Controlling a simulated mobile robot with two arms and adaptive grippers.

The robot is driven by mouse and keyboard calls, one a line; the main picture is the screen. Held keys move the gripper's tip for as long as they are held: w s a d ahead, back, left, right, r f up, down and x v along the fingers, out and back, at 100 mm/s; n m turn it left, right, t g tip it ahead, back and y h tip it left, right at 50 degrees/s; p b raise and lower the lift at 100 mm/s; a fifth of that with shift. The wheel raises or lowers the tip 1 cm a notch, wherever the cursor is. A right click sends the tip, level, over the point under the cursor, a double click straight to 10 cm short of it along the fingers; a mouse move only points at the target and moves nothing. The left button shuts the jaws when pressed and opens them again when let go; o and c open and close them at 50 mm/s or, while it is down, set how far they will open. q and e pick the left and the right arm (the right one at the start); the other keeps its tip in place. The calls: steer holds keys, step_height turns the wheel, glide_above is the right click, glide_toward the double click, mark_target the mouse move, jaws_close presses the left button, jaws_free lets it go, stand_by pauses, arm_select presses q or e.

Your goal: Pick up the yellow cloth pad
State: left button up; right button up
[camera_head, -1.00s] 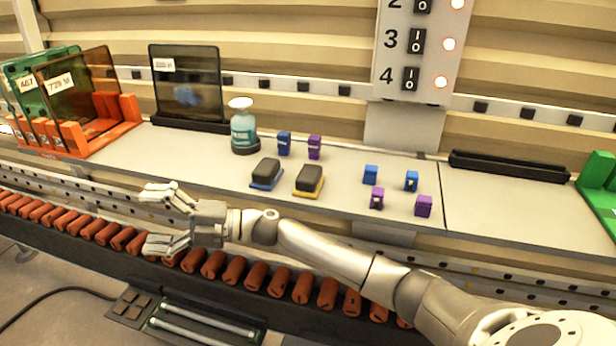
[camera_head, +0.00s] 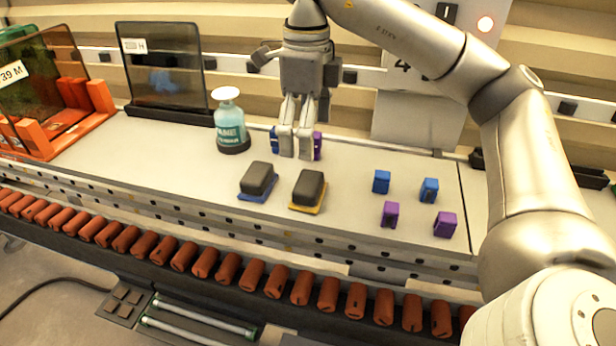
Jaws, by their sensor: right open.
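The yellow cloth pad (camera_head: 307,191) is a dark grey block with a yellow layer under it. My right gripper (camera_head: 295,150) points down over the worktop, behind and a little above the yellow pad in the picture. It is open and empty, apart from the pad. Its fingers partly hide a blue block and a purple block behind them. My left gripper is not in view.
A spray bottle (camera_head: 230,122) stands left of my right gripper. Small blue blocks (camera_head: 381,181) and purple blocks (camera_head: 390,214) stand to the right. A dark glass panel (camera_head: 161,70) is at the back left. Rollers (camera_head: 252,274) run along the front.

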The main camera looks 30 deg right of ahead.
glide_above(308, 181)
steer(key=f, duration=0.4)
steer(key=shift+w+f, duration=0.2)
steer(key=shift+w, duration=0.05)
steer(key=shift+w+f, duration=0.1)
steer(key=shift+f, duration=0.15)
steer(key=shift+s+f+p, duration=0.25)
steer(key=shift+f+p, duration=0.15)
steer(key=shift+f, duration=0.2)
steer(key=shift+s+f+p, duration=0.2)
steer(key=shift+f+p, duration=0.2)
steer(key=shift+f, duration=0.2)
step_height(308, 181, down, 2)
steer(key=shift+f, duration=0.35)
steer(key=shift+w+f, duration=0.1)
steer(key=shift+c, duration=0.7)
steer(key=c, duration=0.7)
steer(key=shift+c, duration=1.3)
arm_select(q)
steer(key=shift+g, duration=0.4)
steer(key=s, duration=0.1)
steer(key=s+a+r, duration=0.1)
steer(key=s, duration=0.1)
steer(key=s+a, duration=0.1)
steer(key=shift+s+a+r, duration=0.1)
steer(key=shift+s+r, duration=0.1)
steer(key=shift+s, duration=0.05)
